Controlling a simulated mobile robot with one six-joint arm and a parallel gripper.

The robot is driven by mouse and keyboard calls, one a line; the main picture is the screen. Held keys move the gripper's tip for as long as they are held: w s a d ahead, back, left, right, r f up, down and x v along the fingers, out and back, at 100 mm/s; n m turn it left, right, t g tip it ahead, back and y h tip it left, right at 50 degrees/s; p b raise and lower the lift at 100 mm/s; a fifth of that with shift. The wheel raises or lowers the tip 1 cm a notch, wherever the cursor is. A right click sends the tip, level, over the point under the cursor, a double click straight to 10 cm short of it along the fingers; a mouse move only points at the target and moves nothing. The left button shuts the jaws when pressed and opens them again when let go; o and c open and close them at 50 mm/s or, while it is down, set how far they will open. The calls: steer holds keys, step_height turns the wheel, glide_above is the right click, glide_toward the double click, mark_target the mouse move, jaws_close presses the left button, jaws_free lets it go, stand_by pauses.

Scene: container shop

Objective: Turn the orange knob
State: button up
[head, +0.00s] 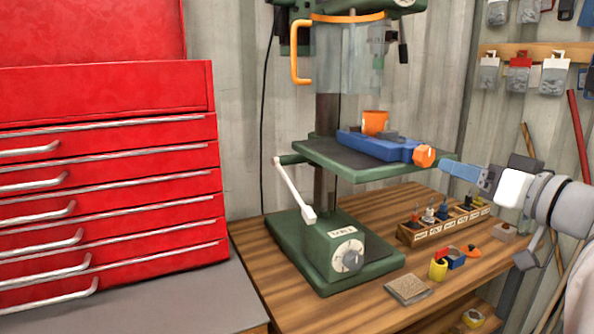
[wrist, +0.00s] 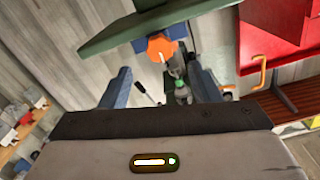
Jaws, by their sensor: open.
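The orange knob (head: 424,156) is at the right end of a blue vise (head: 385,146) on the green drill press table (head: 340,165). My gripper (head: 446,166) is open and comes from the right, its blue fingers pointing at the knob, with the tips close to it. In the wrist view the faceted knob (wrist: 161,47) shows ahead, between the lines of my two spread fingers (wrist: 160,72). Nothing is held. I cannot tell whether the fingertips reach alongside the knob.
A clear guard with an orange handle (head: 299,66) hangs above. On the wooden bench (head: 380,300) below are a rack of bottles (head: 440,222), a yellow cup (head: 438,269) and small parts. A red tool chest (head: 110,190) stands left.

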mark_target(429, 158)
steer(key=shift+x, duration=3.85)
steer(key=shift+f, duration=0.1)
steer(key=c, duration=1)
